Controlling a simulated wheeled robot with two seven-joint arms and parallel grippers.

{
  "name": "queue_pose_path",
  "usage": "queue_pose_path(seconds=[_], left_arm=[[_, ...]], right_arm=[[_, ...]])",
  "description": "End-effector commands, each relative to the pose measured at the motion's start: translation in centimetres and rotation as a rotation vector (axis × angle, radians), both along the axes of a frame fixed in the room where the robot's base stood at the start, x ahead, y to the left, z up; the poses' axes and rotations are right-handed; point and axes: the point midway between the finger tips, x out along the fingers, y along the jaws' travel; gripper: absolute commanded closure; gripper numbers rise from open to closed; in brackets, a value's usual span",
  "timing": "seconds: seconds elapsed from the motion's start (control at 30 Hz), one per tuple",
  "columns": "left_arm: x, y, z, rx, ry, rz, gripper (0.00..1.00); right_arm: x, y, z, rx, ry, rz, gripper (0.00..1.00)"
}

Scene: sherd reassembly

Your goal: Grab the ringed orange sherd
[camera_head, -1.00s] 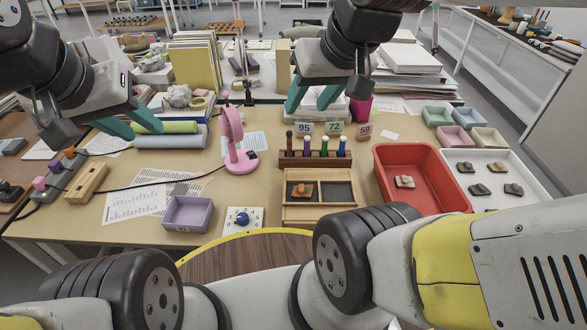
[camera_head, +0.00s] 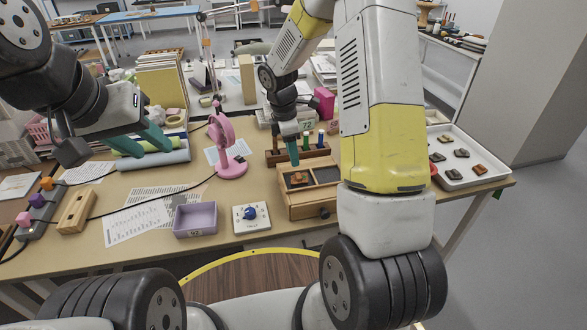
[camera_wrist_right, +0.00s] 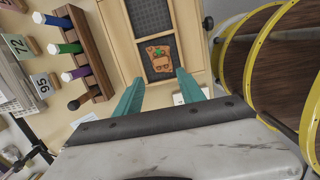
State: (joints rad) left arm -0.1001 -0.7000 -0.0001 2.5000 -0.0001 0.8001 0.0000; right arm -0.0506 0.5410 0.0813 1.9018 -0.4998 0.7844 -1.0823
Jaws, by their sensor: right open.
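The orange sherd (camera_head: 298,179) lies in the left compartment of a shallow wooden box (camera_head: 325,196) with dark lined compartments. My right gripper (camera_head: 293,158) is over the box's left part. Its teal fingers are apart in the right wrist view (camera_wrist_right: 160,77), with the sherd just beyond the tips and nothing between them. My left gripper (camera_head: 147,142) is open over the rolled papers on the left, far from the sherd.
A pen rack (camera_head: 281,158) with upright markers and number cards stands behind the box. A pink fan (camera_head: 229,150), a lilac bin (camera_head: 195,219) and a blue-knobbed dial (camera_head: 250,215) are to the left. A white tray (camera_head: 492,177) with several sherds is to the right, partly behind my right arm.

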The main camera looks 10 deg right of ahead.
Motion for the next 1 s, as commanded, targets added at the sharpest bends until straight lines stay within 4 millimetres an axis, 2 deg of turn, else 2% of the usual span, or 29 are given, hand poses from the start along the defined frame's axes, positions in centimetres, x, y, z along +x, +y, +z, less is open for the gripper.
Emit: queue_pose_path(seconds=[0.37, 0.7, 1.0], left_arm=[[0.0, 0.0, 0.0, 0.000, 0.000, 0.000, 0.64], [0.0, 0.0, 0.0, 0.000, 0.000, 0.000, 0.64], [0.0, 0.0, 0.0, 0.000, 0.000, 0.000, 0.64]], right_arm=[[0.3, -0.5, -4.1, -0.008, 0.020, 0.041, 0.54], [0.2, -1.8, -8.4, -0.008, 0.019, 0.042, 0.54], [0.2, -1.9, -8.7, -0.007, 0.017, 0.040, 0.56]])
